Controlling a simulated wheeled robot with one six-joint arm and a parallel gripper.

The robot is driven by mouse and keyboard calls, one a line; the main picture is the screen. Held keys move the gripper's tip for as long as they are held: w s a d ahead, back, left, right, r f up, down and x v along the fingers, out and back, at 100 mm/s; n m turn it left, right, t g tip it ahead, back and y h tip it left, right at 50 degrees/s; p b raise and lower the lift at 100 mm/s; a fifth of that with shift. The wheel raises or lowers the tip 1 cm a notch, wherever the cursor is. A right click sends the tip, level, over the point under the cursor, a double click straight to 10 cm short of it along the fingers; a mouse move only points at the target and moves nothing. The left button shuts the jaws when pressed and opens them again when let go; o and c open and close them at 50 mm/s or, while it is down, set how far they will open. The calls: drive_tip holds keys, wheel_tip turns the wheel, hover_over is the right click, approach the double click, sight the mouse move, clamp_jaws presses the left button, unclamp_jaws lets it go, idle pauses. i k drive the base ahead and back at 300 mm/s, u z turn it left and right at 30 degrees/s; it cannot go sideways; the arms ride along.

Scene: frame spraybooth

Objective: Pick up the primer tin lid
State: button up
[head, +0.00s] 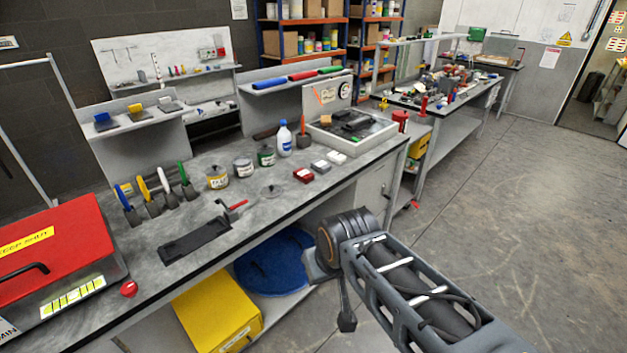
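Three tins stand in a row on the grey workbench (190,225): a yellow-banded tin (217,178), a pale tin (243,168) and a green-banded tin (266,156). A small grey round lid with a knob (271,190) lies flat on the bench in front of them, apart from the tins. I cannot read the labels, so I cannot tell which tin is primer. My gripper (346,318) is at the end of my arm, beyond the bench's front edge, low and to the right of the lid. Its fingers are mostly hidden; I cannot tell its opening.
A red-handled tool (232,209) and a black mat (195,240) lie left of the lid. Small red and white boxes (304,175) lie to its right. A blue-capped bottle (284,139) stands behind. A red-lidded box (55,240) fills the left end. The floor at right is clear.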

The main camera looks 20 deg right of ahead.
sight(272, 191)
drive_tip(key=z, duration=0.3)
drive_tip(key=i, duration=1.5)
drive_tip(key=u, duration=0.85)
